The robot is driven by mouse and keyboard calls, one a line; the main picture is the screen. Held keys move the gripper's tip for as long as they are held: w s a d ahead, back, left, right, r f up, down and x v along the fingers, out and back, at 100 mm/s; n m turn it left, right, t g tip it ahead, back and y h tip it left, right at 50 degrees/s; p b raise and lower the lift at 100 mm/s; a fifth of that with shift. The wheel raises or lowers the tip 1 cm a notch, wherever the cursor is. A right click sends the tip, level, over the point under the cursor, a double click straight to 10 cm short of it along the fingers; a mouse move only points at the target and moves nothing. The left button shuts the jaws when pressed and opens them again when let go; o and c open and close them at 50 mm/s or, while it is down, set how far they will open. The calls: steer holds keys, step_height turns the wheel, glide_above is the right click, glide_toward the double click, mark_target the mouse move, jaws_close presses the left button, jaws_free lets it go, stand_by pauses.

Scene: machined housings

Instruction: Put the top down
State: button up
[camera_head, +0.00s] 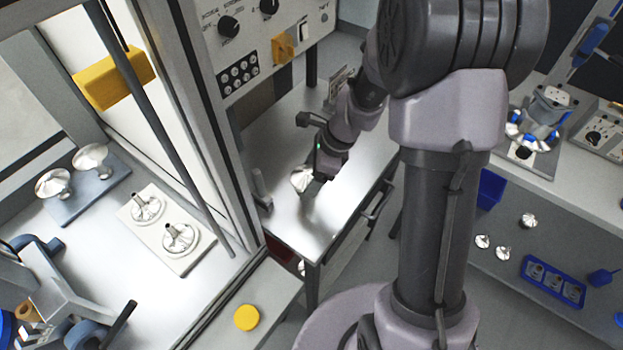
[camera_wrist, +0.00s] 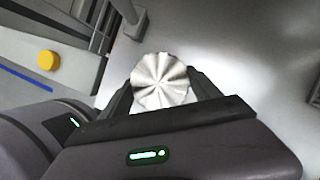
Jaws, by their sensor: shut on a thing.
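The top is a shiny metal piece (camera_wrist: 160,82) with a round, radially brushed face, seen in the wrist view between my fingers. My gripper (camera_wrist: 165,98) is shut on it. In the head view the top (camera_head: 300,179) shows as a small bright shape at the end of my gripper (camera_head: 312,184), over the metal table (camera_head: 285,215). How far it is above the table I cannot tell. Its far side is hidden.
A white plate with two metal parts (camera_head: 172,262) and a grey-blue plate with two domed parts (camera_head: 88,200) lie inside the enclosure at left. A yellow button (camera_head: 247,317) is in front. A control panel (camera_head: 240,40) stands behind the table. Much of the tabletop is clear.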

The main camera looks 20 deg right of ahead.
step_height(320, 180, down, 4)
steer(key=shift+f+b, duration=0.15)
steer(key=shift+b, duration=0.65)
steer(key=shift+r, duration=0.2)
steer(key=shift+f, duration=0.15)
steer(key=o, duration=1.6)
